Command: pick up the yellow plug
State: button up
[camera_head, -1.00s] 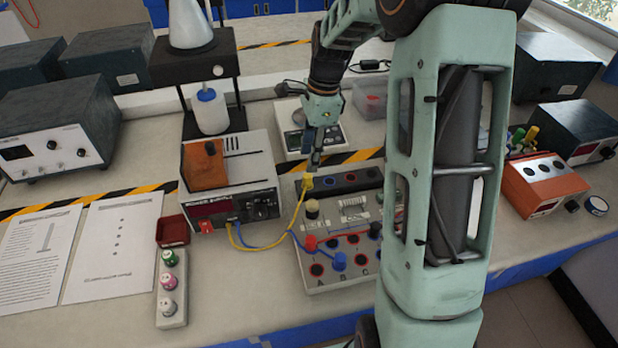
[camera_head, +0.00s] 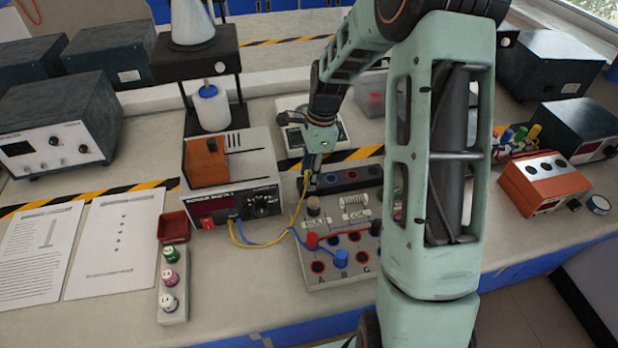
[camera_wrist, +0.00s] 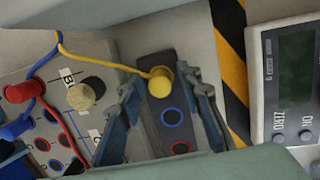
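The yellow plug (camera_wrist: 160,80) stands at the end of a black socket strip (camera_wrist: 158,102), in line with its blue-ringed and red-ringed sockets. A yellow cable (camera_wrist: 105,62) runs from the plug. My gripper (camera_wrist: 158,84) is open in the wrist view, one finger on each side of the plug, with gaps showing between plug and fingers. In the head view my gripper (camera_head: 309,186) is low at the left end of the strip (camera_head: 350,178). There the yellow cable (camera_head: 300,200) rises to the fingers, and the plug is mostly hidden by them.
A circuit board (camera_head: 340,268) with red and blue plugs and a beige knob (camera_wrist: 81,96) lies close beside the left finger. A scale (camera_wrist: 288,80) stands to the right in the wrist view. A power supply (camera_head: 232,200) stands left of the board.

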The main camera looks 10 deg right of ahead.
aim_at(307, 172)
grip_shut()
jog(key=shift+r, duration=0.15)
jog(key=shift+r, duration=0.25)
notch_tip(307, 172, up, 2)
jog(key=shift+w+r, duration=0.1)
jog(key=s+r, duration=1)
jog(key=s, duration=0.4)
jog(key=shift+a, duration=0.15)
jog(key=shift+s, duration=0.1)
